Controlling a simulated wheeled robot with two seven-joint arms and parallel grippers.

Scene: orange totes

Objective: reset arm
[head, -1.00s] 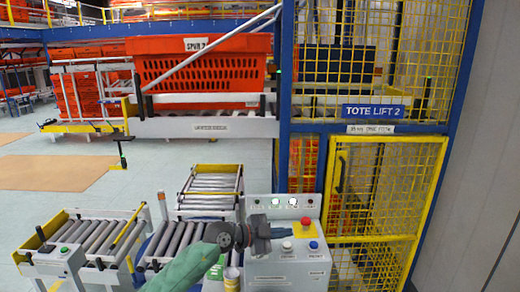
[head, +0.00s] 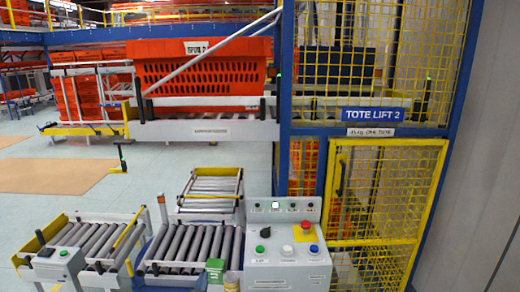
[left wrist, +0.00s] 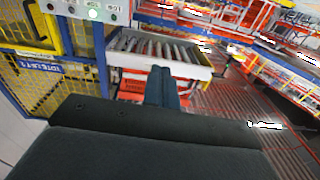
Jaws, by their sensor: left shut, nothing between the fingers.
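My left gripper (left wrist: 161,88) shows in the left wrist view as two dark blue fingers pressed together, with nothing between them. The fingers point away from the camera over a roller conveyor (left wrist: 150,48). My left arm and gripper do not show in the head view now. My right arm and gripper are in neither view.
A control panel (head: 286,278) with buttons and a red knob stands in front of the yellow mesh cage (head: 385,190) of the tote lift. Roller conveyors (head: 190,245) lie left of it. An orange tote (head: 200,75) rests on a raised conveyor. Open floor (head: 150,170) lies beyond.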

